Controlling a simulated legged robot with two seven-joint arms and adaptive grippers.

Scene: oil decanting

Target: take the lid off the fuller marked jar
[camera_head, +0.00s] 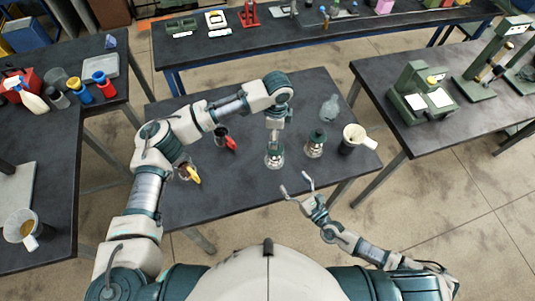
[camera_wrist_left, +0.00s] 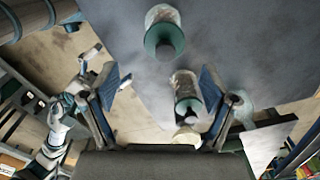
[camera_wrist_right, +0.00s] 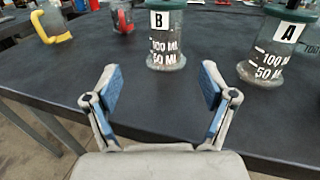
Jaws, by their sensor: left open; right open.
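Jar B (camera_head: 274,156) and jar A (camera_head: 315,144) stand upright on the dark middle table, both with dark green lids. The right wrist view shows jar B (camera_wrist_right: 166,45) ahead and jar A (camera_wrist_right: 268,62) to its right. Their liquid levels are not clear. My left gripper (camera_head: 275,137) hangs open over the jars; in its wrist view (camera_wrist_left: 165,82) one lidded jar (camera_wrist_left: 187,88) shows between the fingers, nearer the right one. No contact is visible. My right gripper (camera_head: 298,186) is open and empty at the table's front edge, short of the jars.
A white-handled beaker (camera_head: 352,140) and a clear flask (camera_head: 328,108) stand right of the jars. A red-handled cup (camera_head: 229,143) and a yellow-handled cup (camera_head: 190,174) stand to the left. The table's front middle is clear. Side tables hold other equipment.

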